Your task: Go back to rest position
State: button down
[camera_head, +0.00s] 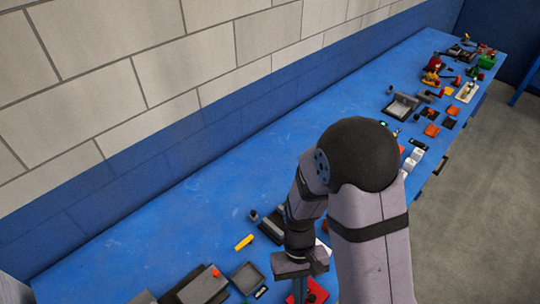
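My arm reaches over the long blue workbench (180,210) with its dark round joint high and its forearm bent down to the left. My gripper (300,268) hangs low over the near part of the bench, above a red object (315,291). Its fingers are too small and too hidden by the wrist to show whether they are open or shut. I cannot tell whether it touches the red object.
A yellow block (244,242), a dark tray (247,276) and a grey box (202,287) lie left of my gripper. Several tools and parts crowd the bench's far right. The bench along the wall is mostly clear. A brick wall (120,90) stands behind.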

jog(key=w+d+r+m+t+b, duration=0.2)
jog(key=w+d+r+t+b, duration=0.1)
jog(key=d+b, duration=0.4)
jog(key=shift+w+d+r+t+y, duration=0.2)
jog(key=shift+w+d+t+y, duration=0.1)
jog(key=shift+w+t, duration=0.6)
